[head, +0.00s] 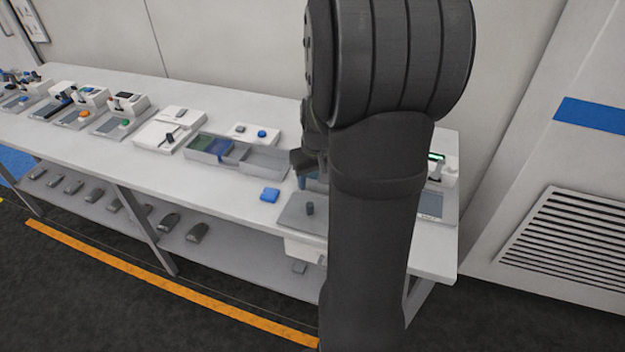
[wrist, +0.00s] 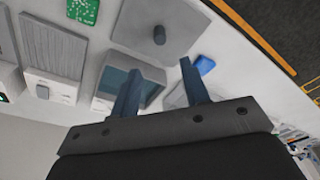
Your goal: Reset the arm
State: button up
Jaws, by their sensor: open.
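My gripper shows in the wrist view (wrist: 158,92) with its two blue fingers apart and nothing between them. It hangs above the white bench (head: 235,188). In the head view my dark arm stands in front of the bench's right part and hides most of the gripper; a piece of it (head: 301,172) shows at the arm's left edge. Under the fingers in the wrist view is a grey box with a blue-green inside (wrist: 117,80).
A blue block (head: 270,194) lies on the bench, left of a grey plate with a dark peg (head: 310,208). Grey trays (head: 262,160) and several devices stand along the back. A green circuit board (wrist: 84,10) shows in the wrist view. A lower shelf (head: 225,247) holds dark items.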

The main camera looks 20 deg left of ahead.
aim_at(310, 203)
jog(key=f, duration=0.4)
jog(key=w+a+f, duration=0.1)
jog(key=f, duration=0.7)
jog(key=shift+w+a, duration=0.15)
jog(key=shift+a, duration=0.05)
jog(key=shift+w+r, duration=0.1)
jog(key=shift+r, duration=1.2)
